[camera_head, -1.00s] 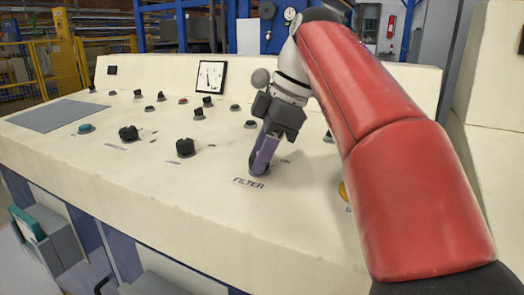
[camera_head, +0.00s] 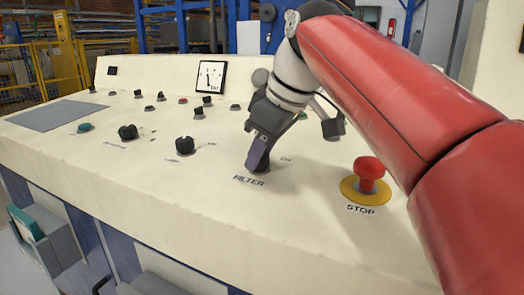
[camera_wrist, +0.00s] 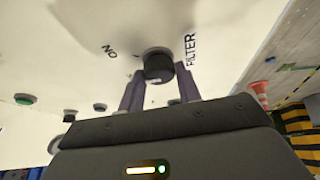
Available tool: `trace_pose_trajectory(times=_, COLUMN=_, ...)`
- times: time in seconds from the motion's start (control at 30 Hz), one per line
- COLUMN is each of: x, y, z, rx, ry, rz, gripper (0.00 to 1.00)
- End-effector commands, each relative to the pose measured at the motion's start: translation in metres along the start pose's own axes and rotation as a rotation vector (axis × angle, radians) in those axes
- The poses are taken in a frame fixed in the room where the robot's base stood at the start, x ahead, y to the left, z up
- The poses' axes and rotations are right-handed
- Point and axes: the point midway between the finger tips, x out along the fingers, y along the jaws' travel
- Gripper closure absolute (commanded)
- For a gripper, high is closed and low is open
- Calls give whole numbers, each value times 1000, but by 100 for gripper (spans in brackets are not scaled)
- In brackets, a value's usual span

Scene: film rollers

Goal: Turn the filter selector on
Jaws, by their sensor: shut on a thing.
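The filter selector is a black round knob (camera_wrist: 158,66) on the cream panel, between the words FILTER and ON in the wrist view. In the head view the knob (camera_head: 259,168) is mostly hidden by my gripper (camera_head: 257,160), just above the FILTER label (camera_head: 249,181). In the wrist view my gripper (camera_wrist: 160,80) has its two purple fingers on either side of the knob, shut on it. The ON label (camera_wrist: 110,51) lies to the knob's left in the wrist view. The pointer's exact direction is hard to make out.
A red STOP button (camera_head: 369,172) on a yellow base stands to the right of my gripper. Black knobs (camera_head: 185,146) and (camera_head: 128,132) stand to the left, with more small controls and a gauge (camera_head: 210,76) behind. The panel front is clear.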

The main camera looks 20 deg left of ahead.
Motion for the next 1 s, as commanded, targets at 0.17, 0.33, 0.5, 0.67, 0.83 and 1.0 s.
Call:
trace_pose_trajectory(times=0.17, x=-1, y=-1, z=0, rx=144, ry=1, rz=69, gripper=89)
trace_pose_trajectory(times=0.33, x=-1, y=-2, z=0, rx=264, ry=0, rz=125, gripper=89)
trace_pose_trajectory(times=0.5, x=-1, y=-3, z=-1, rx=356, ry=0, rz=168, gripper=89)
trace_pose_trajectory(times=0.67, x=0, y=-3, z=-1, rx=414, ry=0, rz=196, gripper=89)
trace_pose_trajectory(times=0.83, x=0, y=-3, z=-1, rx=446, ry=-1, rz=210, gripper=89)
trace_pose_trajectory(times=1.0, x=0, y=-3, z=-1, rx=458, ry=-1, rz=215, gripper=89)
